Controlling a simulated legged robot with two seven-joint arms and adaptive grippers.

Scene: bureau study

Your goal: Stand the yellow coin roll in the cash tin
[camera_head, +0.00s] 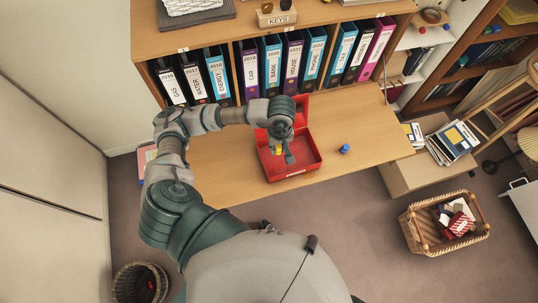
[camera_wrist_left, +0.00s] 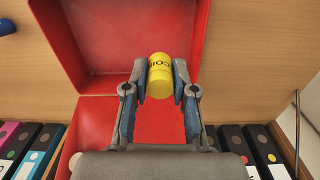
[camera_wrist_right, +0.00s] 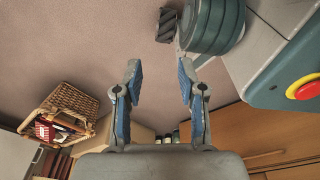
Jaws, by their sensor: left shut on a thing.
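The yellow coin roll (camera_wrist_left: 160,77) is a short cylinder with dark lettering. My left gripper (camera_wrist_left: 160,80) is shut on it, with one finger on each side. In the head view the coin roll (camera_head: 277,150) shows only partly, below my left gripper (camera_head: 283,152). The red cash tin (camera_head: 304,164) stands on the desk with its lid raised at the back. My left gripper is over the tin's open tray; I cannot tell whether the roll touches its floor. The tin also shows in the left wrist view (camera_wrist_left: 110,30). My right gripper (camera_wrist_right: 160,75) is open and empty, away from the desk.
The wooden desk (camera_head: 360,125) carries a small blue object (camera_head: 345,149) right of the tin. A row of binders (camera_head: 290,62) stands on the shelf behind. A wicker basket (camera_head: 445,222) with several items is on the floor at right. The desk right of the tin is mostly clear.

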